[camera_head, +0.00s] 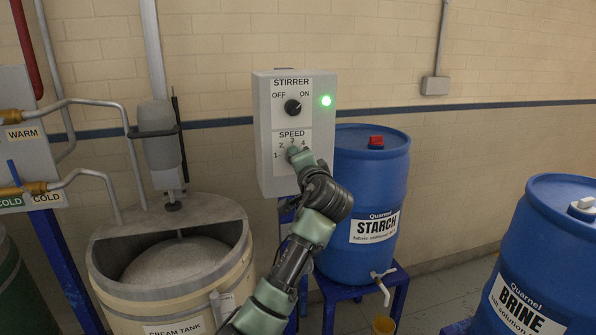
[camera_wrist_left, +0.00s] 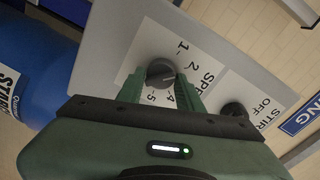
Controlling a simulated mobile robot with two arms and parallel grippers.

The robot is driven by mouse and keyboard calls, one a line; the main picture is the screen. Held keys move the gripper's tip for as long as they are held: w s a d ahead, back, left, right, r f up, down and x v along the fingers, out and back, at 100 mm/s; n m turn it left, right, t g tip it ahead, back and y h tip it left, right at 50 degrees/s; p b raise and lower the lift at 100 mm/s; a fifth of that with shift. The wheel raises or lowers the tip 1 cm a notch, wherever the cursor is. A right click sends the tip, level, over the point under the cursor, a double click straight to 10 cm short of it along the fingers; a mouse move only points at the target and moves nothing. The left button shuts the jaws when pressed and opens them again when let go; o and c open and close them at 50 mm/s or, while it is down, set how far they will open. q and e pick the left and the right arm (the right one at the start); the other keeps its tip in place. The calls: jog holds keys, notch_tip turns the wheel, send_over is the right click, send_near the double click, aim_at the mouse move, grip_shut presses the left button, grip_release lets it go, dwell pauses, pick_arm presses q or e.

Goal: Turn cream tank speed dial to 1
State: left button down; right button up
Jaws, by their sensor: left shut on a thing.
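The grey control box (camera_head: 264,140) has a SPEED panel with numbers around a dark round speed dial (camera_wrist_left: 160,74). In the head view my left gripper (camera_head: 299,158) is at this dial and hides most of it. In the left wrist view the gripper (camera_wrist_left: 160,88) is shut on the dial, with one green finger on each side. A pale mark on the dial seems to point between 2 and 4; the 3 is not clear there. The cream tank (camera_head: 168,297) stands below left of the box. My right gripper is not in view.
Above the speed dial is the black STIRRER knob (camera_head: 292,106), with a lit green lamp (camera_head: 326,100) beside it. A blue STARCH barrel (camera_head: 366,180) stands close to the box's right side. A BRINE barrel (camera_head: 545,250) is farther right. Pipes (camera_head: 85,104) run at the left.

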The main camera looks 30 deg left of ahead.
pick_arm(q)
jog(key=shift+f+n+t+b, duration=0.1)
jog(key=shift+n+t+b, duration=0.2)
jog(key=shift+n+b, duration=2.6)
jog(key=shift+s+n+p, duration=0.1)
jog(key=shift+n+p, duration=0.3)
jog(key=shift+n, duration=0.1)
jog(key=c, duration=1)
grip_release()
jog(key=shift+o, duration=0.2)
jog(key=shift+s, duration=0.1)
